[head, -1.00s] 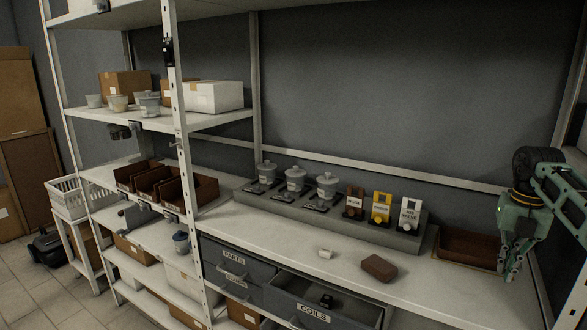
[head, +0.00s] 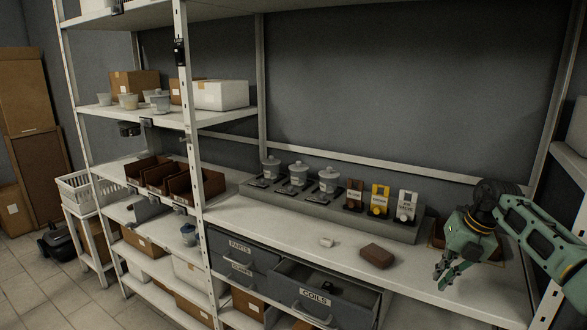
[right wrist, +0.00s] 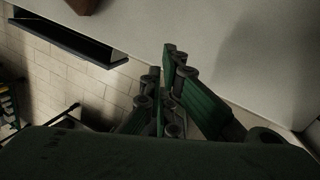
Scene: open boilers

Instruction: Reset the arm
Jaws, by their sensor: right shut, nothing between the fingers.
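My right gripper (head: 446,280) is shut and empty. In the head view it hangs over the right end of the workbench (head: 400,300), pointing down and to the left, with its arm coming in from the right. In the right wrist view its green fingers (right wrist: 165,85) are close together, with the pale bench top beyond them on the right. It holds nothing and is apart from the brown block (head: 377,256) to its left. My left gripper is not in either view.
The open COILS drawer (head: 320,299) juts out below the bench front. Lidded pots (head: 298,174) and three small boxes, one the yellow box (head: 379,200), stand on a grey riser. A brown tray (head: 437,231) lies partly behind my right arm. Shelves with bins stand left.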

